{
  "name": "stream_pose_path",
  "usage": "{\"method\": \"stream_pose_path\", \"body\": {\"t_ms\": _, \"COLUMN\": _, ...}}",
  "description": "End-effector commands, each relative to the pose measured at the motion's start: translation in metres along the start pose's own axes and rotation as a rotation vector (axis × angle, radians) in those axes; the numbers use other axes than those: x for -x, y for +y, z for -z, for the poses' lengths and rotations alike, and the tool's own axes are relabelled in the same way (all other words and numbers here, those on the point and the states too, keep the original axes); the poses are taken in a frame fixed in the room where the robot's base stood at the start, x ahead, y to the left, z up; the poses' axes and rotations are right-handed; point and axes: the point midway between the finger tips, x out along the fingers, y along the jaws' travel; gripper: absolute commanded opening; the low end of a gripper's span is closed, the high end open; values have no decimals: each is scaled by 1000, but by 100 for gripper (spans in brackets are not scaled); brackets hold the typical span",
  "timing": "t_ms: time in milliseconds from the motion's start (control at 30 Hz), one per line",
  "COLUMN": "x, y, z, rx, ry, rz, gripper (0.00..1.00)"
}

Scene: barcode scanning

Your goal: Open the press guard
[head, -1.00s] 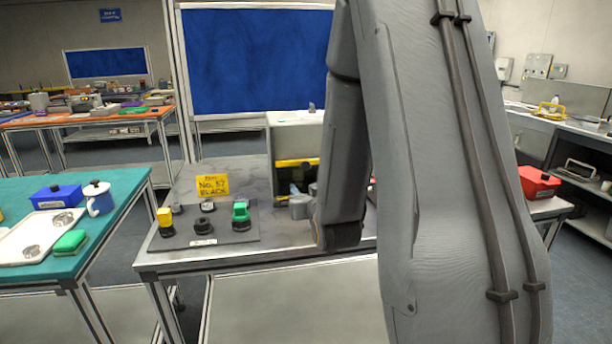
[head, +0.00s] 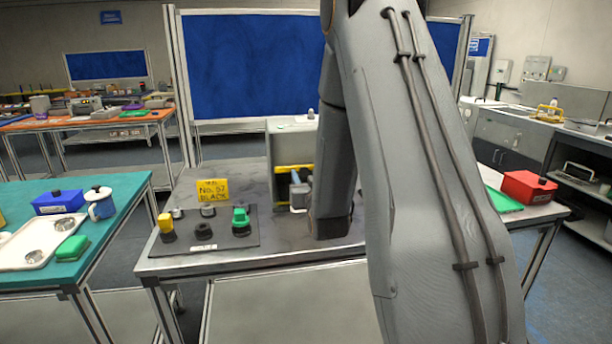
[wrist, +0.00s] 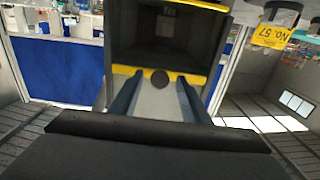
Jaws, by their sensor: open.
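In the head view my gripper (head: 297,186) is at the press front, partly hidden by my arm.
A black panel (head: 222,238) with yellow, black and green controls and a yellow sign (head: 213,190) stands left of the press. A red box (head: 528,188) sits at the table's right. A teal table (head: 110,235) with a tray is at left.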

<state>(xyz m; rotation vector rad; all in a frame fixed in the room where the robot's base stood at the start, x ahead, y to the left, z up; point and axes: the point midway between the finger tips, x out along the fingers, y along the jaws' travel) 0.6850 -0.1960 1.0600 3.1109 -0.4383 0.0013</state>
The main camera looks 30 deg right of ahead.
Motion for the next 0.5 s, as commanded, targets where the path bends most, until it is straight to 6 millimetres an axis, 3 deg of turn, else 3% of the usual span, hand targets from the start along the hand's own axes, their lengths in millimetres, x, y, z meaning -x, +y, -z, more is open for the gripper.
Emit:
{"method": "stream_pose_path", "body": {"t_ms": 200, "x": 0, "y": 0, "z": 0, "rx": 0, "ry": -1, "rz": 0, "gripper": 41}}
{"method": "stream_pose_path", "body": {"t_ms": 433, "x": 0, "y": 0, "z": 0, "rx": 0, "ry": -1, "rz": 0, "gripper": 2}}
{"method": "stream_pose_path", "body": {"t_ms": 500, "x": 0, "y": 0, "z": 0, "rx": 0, "ry": -1, "rz": 0, "gripper": 0}}
